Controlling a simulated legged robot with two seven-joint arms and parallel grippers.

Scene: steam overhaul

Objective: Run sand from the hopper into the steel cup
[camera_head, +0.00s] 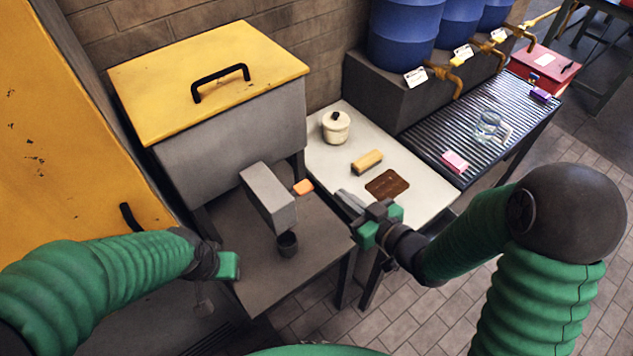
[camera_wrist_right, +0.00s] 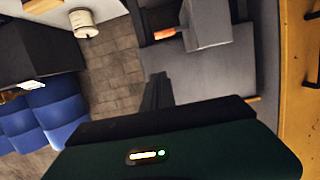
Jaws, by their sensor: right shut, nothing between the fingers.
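The hopper (camera_head: 232,128) is a grey bin with a yellow lid and a black handle, at the left of the head view. Its grey spout box (camera_head: 268,198) juts out over a dark stand, and shows in the right wrist view (camera_wrist_right: 208,22). An orange tab (camera_head: 303,187) sticks out at the spout's right side, also in the wrist view (camera_wrist_right: 166,33). The dark steel cup (camera_head: 287,244) stands upright under the spout; its inside is too dark to read. My right gripper (camera_head: 347,199) is shut and empty, right of the tab and apart from it. My left gripper (camera_head: 228,266) is left of the cup, its fingers unclear.
A white table (camera_head: 325,160) adjoins the stand, holding a lidded cream pot (camera_head: 336,126), a wood-backed brush (camera_head: 367,161) and a brown mat (camera_head: 387,184). Blue barrels (camera_head: 405,30) with taps stand behind a ribbed rack (camera_head: 470,130) bearing a glass jug (camera_head: 488,127).

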